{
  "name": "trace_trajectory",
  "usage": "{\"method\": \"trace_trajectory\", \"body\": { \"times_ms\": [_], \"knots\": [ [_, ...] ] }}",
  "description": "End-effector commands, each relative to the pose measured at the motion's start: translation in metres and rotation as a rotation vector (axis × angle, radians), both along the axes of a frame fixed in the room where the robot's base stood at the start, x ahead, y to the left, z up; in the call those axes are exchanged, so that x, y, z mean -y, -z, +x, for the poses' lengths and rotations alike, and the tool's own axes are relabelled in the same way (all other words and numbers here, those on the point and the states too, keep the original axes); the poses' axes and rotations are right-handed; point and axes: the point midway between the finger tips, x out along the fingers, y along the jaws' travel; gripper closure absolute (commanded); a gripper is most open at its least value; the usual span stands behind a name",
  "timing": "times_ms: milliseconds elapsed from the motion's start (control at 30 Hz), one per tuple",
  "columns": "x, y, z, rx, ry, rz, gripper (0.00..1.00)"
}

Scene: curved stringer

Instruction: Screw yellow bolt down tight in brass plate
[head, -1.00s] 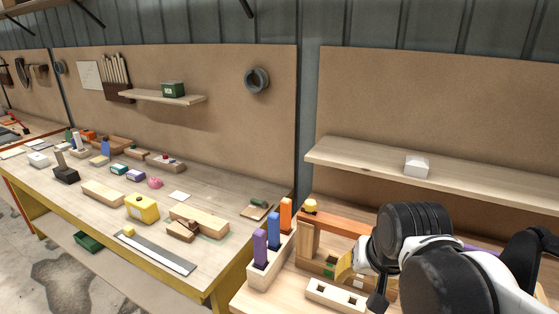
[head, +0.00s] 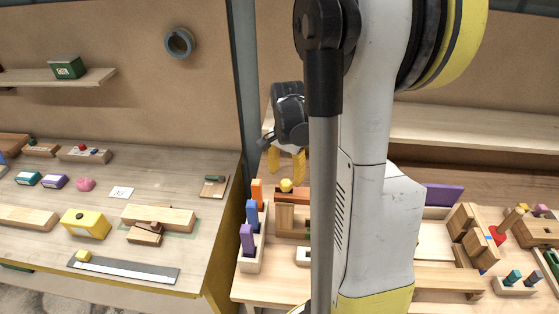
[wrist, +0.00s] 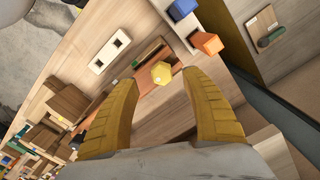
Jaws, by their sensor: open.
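The yellow bolt (head: 286,185) stands with its head up on a wooden stand at the left of the right bench. In the wrist view its yellow faceted head (wrist: 161,73) shows between and beyond my fingertips. It sits at a reddish-brown strip (wrist: 180,116); I cannot make out a separate brass plate, and the bolt's shank is hidden. My gripper (head: 286,166) is open and empty, its yellow fingers pointing down just above the bolt head. Both fingers (wrist: 158,82) appear apart from the bolt in the wrist view.
A pale holder (head: 249,266) with purple, blue and orange blocks stands close left of the bolt. A pale block with two holes (wrist: 110,50) lies nearby. Wooden blocks (head: 466,236) crowd the bench's right side. A shelf (head: 470,125) runs behind. My arm hides the middle.

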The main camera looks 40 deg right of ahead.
Motion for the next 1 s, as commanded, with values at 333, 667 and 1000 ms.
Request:
{"method": "trace_trajectory", "body": {
  "times_ms": [333,667,1000],
  "knots": [
    [0.0,0.051,0.001,0.001,-0.002,0.0,0.44],
    [0.0,0.055,0.0,0.001,-0.002,-0.001,0.44],
    [0.0,0.055,0.0,0.001,-0.002,-0.001,1.0]
  ]
}}
